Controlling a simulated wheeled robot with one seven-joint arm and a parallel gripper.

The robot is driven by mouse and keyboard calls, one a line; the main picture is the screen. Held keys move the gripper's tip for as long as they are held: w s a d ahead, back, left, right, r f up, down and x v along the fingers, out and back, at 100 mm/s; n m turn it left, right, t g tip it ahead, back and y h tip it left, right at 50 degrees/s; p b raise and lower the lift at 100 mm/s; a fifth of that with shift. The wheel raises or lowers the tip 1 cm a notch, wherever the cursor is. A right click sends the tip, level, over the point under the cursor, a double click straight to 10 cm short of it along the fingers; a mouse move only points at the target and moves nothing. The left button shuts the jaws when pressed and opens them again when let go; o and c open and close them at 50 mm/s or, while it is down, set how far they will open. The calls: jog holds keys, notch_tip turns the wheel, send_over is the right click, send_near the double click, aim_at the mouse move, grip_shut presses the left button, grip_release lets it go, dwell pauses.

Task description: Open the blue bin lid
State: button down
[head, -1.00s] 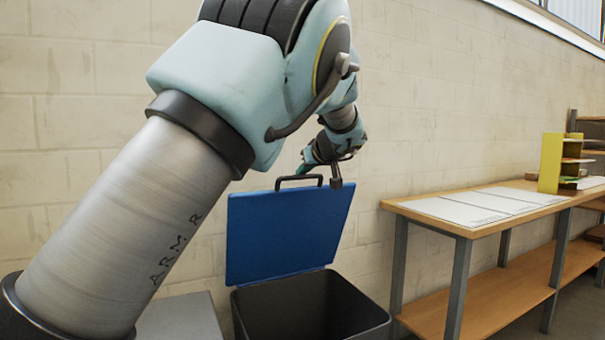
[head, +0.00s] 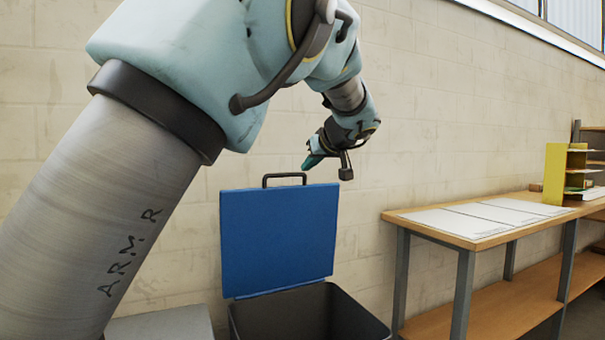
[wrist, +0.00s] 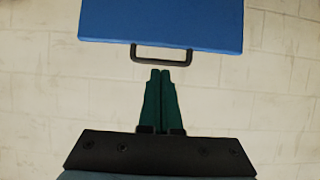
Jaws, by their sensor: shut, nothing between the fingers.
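The blue bin lid (head: 278,240) stands raised, nearly upright, at the back of the dark bin (head: 305,313), whose top is open. A dark handle (head: 284,177) sits on the lid's upper edge. In the wrist view the lid (wrist: 160,20) is at the top, with its handle (wrist: 161,56) just beyond my fingertips. My gripper (head: 312,162) is above and to the right of the handle in the head view, apart from it. In the wrist view its green fingers (wrist: 160,74) are together, with nothing between them.
A wooden table (head: 440,230) with white sheets (head: 485,216) on it stands to the right. A grey box-like surface (head: 160,325) is left of the bin. A block wall (head: 420,110) is close behind.

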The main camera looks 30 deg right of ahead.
jog(key=shift+v, duration=0.85)
